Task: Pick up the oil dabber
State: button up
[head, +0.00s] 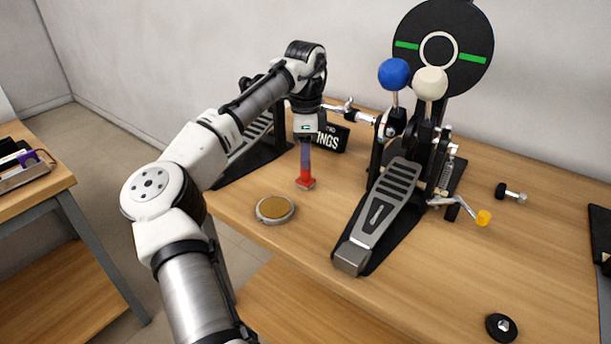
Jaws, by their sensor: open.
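What looks like the oil dabber (305,180) stands upright on the wooden workbench, with a red lower part and a bluish-purple upper part. My gripper (306,138) points straight down directly above it, at the top of the purple part. The jaws are open. The fingertips are too small to make out, and I cannot tell whether they touch the dabber or sit around its top.
A bass drum pedal (385,205) with blue and white beaters stands right of the dabber. A round tin (275,209) lies in front. A black lettered box (333,138) is behind. A second pedal (245,150) is partly hidden by my arm.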

aim_at(305, 179)
notch_tip(305, 179, down, 5)
jog(key=shift+s+a+r+p, duration=0.1)
jog(key=shift+p, duration=0.25)
grip_shut()
